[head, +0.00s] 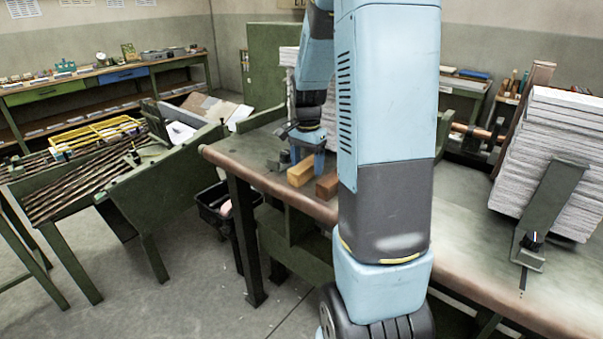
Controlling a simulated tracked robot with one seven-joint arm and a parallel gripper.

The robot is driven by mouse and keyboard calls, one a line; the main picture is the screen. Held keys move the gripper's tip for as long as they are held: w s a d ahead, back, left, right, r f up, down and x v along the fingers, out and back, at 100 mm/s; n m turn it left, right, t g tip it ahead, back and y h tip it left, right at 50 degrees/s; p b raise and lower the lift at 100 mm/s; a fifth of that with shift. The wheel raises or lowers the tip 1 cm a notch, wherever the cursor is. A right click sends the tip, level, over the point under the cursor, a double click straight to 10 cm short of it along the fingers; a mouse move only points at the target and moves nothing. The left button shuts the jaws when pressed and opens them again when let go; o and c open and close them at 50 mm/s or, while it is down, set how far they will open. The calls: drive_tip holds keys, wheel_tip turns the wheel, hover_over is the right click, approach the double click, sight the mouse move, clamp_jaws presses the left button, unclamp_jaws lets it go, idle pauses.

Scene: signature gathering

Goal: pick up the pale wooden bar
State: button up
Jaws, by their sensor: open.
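The pale wooden bar (301,171) lies on the green-grey table top (250,150), near its rounded wooden front edge. My gripper (306,158) points down just behind and above the bar in this view. Its blue fingers are open. They partly overlap the bar's far end in the picture, and I cannot tell whether they touch it or straddle it. My own arm hides part of the table to the right.
A darker brown wooden bar (327,186) lies close to the right of the pale one. A tall paper stack (550,150) leans in a green metal holder (550,212) at the right. A black bin (215,208) stands on the floor below the table's left end.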

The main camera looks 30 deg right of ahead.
drive_tip(key=shift+f, duration=0.95)
drive_tip(key=c, duration=1)
